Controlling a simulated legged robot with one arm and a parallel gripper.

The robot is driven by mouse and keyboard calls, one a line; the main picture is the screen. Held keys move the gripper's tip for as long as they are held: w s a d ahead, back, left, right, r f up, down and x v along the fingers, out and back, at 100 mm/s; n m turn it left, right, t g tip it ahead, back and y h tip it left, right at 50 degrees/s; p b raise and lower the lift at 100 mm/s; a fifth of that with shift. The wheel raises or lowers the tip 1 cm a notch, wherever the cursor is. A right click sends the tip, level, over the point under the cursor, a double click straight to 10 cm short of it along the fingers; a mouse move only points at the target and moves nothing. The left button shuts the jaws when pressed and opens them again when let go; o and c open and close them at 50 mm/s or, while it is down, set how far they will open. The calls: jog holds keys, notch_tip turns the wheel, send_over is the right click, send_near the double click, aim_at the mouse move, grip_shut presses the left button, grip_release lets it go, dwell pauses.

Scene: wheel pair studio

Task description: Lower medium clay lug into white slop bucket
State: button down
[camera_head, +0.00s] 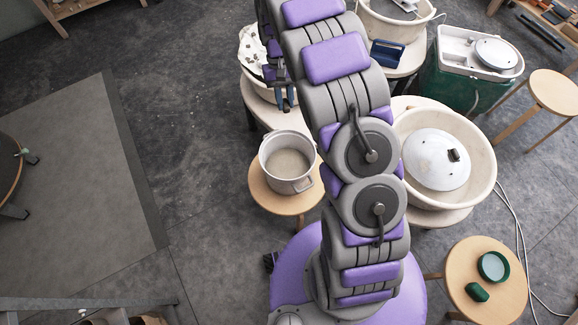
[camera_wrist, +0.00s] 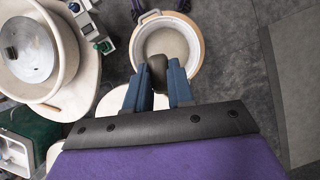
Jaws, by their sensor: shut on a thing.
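The white slop bucket (camera_head: 303,184) stands upright on a round wooden stool (camera_head: 258,196), with greyish-beige contents inside. In the wrist view the bucket (camera_wrist: 143,35) is just beyond my fingertips. My gripper (camera_wrist: 158,82) has its blue fingers shut on a dark brown clay lug (camera_wrist: 157,66). The lug overlaps the bucket's near part in the wrist view; its height above the bucket is hard to judge. In the head view my gripper (camera_head: 285,101) is behind the bucket, in front of a clay-smeared basin, and the lug cannot be made out there.
A basin (camera_head: 246,42) with clay scraps stands behind the bucket. A wheel basin with a white disc (camera_head: 428,158) is to the right of my arm. Open grey floor lies left of the bucket.

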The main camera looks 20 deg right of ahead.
notch_tip(320, 180, down, 22)
jog(key=s+a, duration=0.1)
jog(key=a, duration=0.1)
jog(key=shift+r+p, duration=0.25)
jog(key=shift+p, duration=0.1)
jog(key=shift+s+p, duration=0.3)
jog(key=shift+s, duration=0.15)
jog(key=shift+f, duration=0.1)
dwell(0.6)
jog(key=b, duration=0.2)
send_near(284, 174)
jog(key=shift+s+f, duration=0.4)
jog(key=shift+s, duration=0.2)
dwell(1.4)
jog(key=shift+f+b, duration=0.3)
jog(key=shift+f, duration=1.2)
dwell(1.2)
